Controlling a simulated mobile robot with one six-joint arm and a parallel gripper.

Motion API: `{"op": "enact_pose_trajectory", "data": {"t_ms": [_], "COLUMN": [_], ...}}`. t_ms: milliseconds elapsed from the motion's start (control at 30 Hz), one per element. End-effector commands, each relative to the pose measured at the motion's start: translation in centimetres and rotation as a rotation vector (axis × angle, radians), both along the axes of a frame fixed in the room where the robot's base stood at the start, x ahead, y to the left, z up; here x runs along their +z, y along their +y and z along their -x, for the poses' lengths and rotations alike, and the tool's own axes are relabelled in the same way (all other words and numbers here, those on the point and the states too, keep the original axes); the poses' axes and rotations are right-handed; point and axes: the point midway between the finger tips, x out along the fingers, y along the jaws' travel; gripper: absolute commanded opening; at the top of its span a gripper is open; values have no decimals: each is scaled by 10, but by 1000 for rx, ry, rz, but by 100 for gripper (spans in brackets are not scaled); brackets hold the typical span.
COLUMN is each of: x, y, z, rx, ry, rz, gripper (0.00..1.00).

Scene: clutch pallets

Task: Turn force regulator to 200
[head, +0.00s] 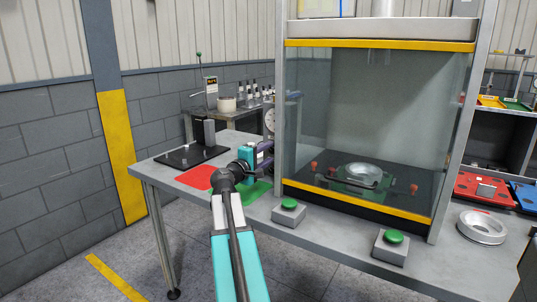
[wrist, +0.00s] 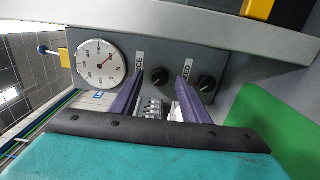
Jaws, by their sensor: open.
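The force regulator is a small black knob (wrist: 160,76) beside a partly covered label ending in "CE", on a grey panel in the wrist view. My gripper (wrist: 162,72) is open, with its two purple fingers pointing at the panel. The knob shows between the fingertips, and I cannot tell how much gap is left to it. A round white dial (wrist: 101,62) marked N has a red needle; its numbers are too small to read surely. In the head view my gripper (head: 263,153) is left of the press, and the knob is hidden.
A second black knob (wrist: 207,83) labelled "EED" sits close right of the right finger. The glass-fronted press (head: 380,120) stands right of my arm. Green button boxes (head: 289,212) are at the table's front edge. Red and green mats lie below my gripper.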

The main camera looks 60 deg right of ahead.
Motion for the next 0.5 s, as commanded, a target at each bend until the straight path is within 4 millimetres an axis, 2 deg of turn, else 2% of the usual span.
{"op": "enact_pose_trajectory", "data": {"t_ms": [500], "x": [0], "y": [69], "z": [1], "rx": [3], "ry": [-1], "rz": [1], "gripper": [42]}}
